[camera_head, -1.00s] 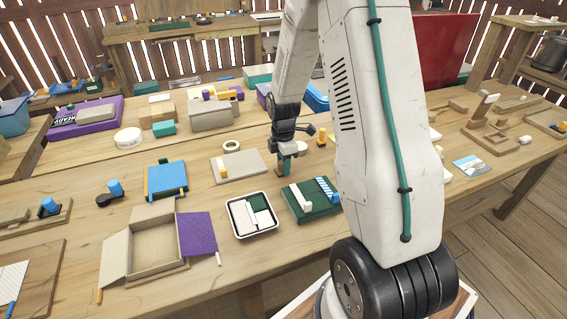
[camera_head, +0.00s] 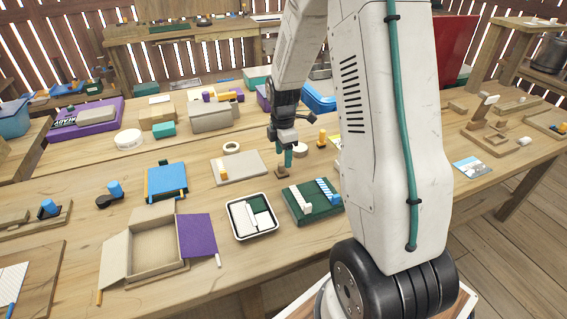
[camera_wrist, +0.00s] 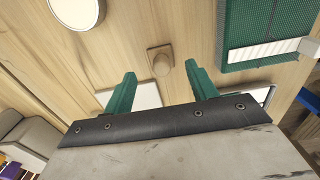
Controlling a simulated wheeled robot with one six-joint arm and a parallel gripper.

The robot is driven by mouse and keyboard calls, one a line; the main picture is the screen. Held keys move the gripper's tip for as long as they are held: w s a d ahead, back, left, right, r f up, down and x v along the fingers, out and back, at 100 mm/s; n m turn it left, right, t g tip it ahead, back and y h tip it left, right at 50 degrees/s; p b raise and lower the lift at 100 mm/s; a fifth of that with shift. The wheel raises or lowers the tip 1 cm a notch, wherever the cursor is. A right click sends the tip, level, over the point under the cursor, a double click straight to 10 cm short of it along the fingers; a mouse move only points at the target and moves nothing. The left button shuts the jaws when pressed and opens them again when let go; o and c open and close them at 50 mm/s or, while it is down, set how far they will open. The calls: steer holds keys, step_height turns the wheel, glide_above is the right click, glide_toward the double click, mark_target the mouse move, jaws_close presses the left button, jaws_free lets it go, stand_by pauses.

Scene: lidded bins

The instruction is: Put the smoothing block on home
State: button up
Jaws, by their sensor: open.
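A small wooden block with a round knob (camera_wrist: 160,61), which looks like the smoothing block, sits on the bench. In the head view it is a small brown shape (camera_head: 282,172) just under my gripper (camera_head: 283,160). My gripper (camera_wrist: 161,88) has two teal fingers spread apart with nothing between them. In the wrist view the block appears beyond the fingertips, roughly centred between them, and does not touch them. No spot marked as home can be made out.
A green box (camera_wrist: 245,35) with a white bar stands close to the right of the block. A grey board (camera_head: 240,168) lies left of it. A white-rimmed tray (camera_head: 236,233) and an open carton (camera_head: 150,250) are nearer. A roll of tape (camera_head: 231,147) lies behind.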

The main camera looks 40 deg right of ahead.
mark_target(283, 163)
step_height(283, 163, up, 7)
steer(key=s+a+r+m, duration=0.6)
steer(key=s+a+r, duration=0.4)
steer(key=r, duration=0.3)
steer(key=s+a+r+m, duration=0.1)
steer(key=s+a+m, duration=0.1)
steer(key=s, duration=0.3)
steer(key=s+a+r+m+t, duration=0.1)
steer(key=s+a+m, duration=0.2)
steer(key=s, duration=0.3)
steer(key=s+a+r+m, duration=0.1)
steer(key=s+a+m, duration=0.1)
steer(key=s, duration=0.4)
steer(key=shift+s+a+m, duration=0.15)
steer(key=shift+m, duration=0.75)
steer(key=shift+r, duration=0.1)
